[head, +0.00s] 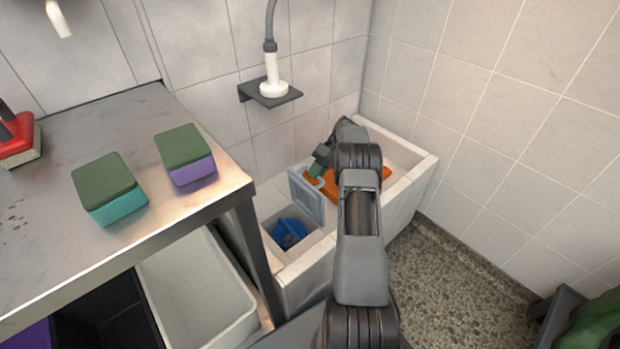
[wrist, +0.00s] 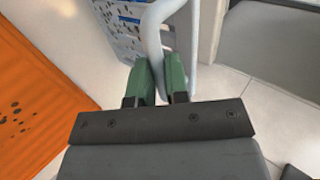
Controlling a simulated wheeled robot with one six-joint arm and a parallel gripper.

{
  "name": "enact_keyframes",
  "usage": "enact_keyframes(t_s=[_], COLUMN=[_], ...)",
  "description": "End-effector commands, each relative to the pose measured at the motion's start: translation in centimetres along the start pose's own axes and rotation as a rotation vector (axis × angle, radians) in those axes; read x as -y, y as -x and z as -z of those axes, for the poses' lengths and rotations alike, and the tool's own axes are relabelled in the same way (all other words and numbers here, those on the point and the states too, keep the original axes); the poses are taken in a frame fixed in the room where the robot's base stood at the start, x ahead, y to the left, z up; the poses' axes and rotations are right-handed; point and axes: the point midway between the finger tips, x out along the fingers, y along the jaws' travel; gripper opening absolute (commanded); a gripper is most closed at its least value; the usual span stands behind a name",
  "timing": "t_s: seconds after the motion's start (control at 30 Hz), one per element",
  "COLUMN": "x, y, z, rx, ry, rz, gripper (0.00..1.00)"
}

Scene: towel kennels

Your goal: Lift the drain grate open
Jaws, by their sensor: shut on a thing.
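The drain grate (head: 306,194) is a light blue-grey panel standing steeply tilted up at the edge of the drain opening in the tiled basin. In the wrist view the grate (wrist: 125,28) is at the top, with its pale curved handle (wrist: 152,38) coming toward me. My gripper (head: 318,170) is at the upper part of the grate. In the wrist view my gripper's green fingers (wrist: 162,82) are shut on the handle.
An orange board (head: 350,188) with dark specks lies in the basin (head: 408,190) beside the grate. A steel table (head: 60,250) with two sponges (head: 108,188) (head: 186,155) stands on the left.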

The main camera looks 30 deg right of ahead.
Motion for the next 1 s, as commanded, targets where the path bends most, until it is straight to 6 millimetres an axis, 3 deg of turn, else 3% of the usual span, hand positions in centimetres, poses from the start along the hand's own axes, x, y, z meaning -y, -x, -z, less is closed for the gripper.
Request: enact_keyframes(t_s=[0.03, 0.3, 1.0], x=[-1.3, -2.4, -3.1], y=[-1.0, -0.2, 0.5], z=[-0.2, -0.2, -0.2], rx=[0.011, 0.010, 0.009], ry=[-0.006, -0.007, -0.010], rz=[0.021, 0.102, 0.156], gripper=[0.00, 0.00, 0.00])
